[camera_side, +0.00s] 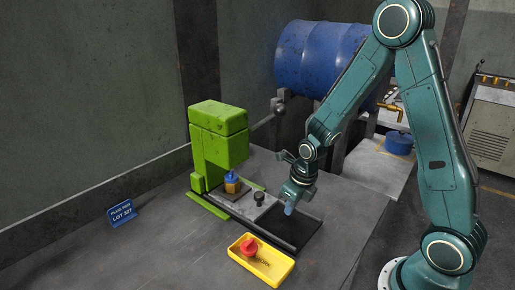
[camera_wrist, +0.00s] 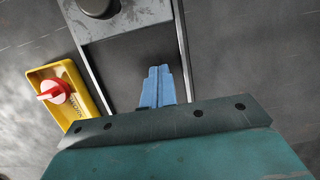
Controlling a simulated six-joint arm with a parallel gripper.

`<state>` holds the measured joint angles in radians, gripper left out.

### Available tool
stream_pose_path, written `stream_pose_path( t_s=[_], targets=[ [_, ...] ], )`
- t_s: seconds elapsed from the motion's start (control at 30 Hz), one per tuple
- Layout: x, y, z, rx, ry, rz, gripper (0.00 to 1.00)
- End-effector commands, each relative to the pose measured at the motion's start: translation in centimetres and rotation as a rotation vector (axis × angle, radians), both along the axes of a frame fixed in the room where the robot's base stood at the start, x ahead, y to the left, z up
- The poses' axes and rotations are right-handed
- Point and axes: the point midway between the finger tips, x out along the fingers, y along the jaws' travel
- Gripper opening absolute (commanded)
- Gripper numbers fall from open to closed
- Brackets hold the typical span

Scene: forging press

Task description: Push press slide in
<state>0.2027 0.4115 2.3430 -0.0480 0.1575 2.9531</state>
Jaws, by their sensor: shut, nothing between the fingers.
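The green press (camera_side: 217,143) stands at the back of the table. Its grey slide (camera_side: 258,207) runs out from under the press head toward the front right, on a dark base with rails. A black knob (camera_side: 259,198) stands on the slide; it shows at the top of the wrist view (camera_wrist: 99,6). A blue and yellow piece (camera_side: 232,182) sits on the slide's far end under the press head. My gripper (camera_side: 289,209) is shut and empty, above the dark open track in front of the slide. Its blue fingers (camera_wrist: 158,76) are together in the wrist view, apart from the slide's edge.
A yellow tray (camera_side: 273,273) with a red piece (camera_side: 249,247) in it lies beside the track. A blue sign (camera_side: 122,215) stands at the left. A blue barrel (camera_side: 322,60) lies behind the table. The table's front left is clear.

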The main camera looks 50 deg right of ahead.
Motion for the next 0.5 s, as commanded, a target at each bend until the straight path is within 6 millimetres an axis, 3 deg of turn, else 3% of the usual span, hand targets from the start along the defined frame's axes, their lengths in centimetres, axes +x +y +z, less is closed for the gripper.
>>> stream_pose_path(
  t_s=[0.5],
  targets=[
    [-1.2, 0.0, 6.0, -0.001, -0.006, 0.000, 0.00]
  ],
)
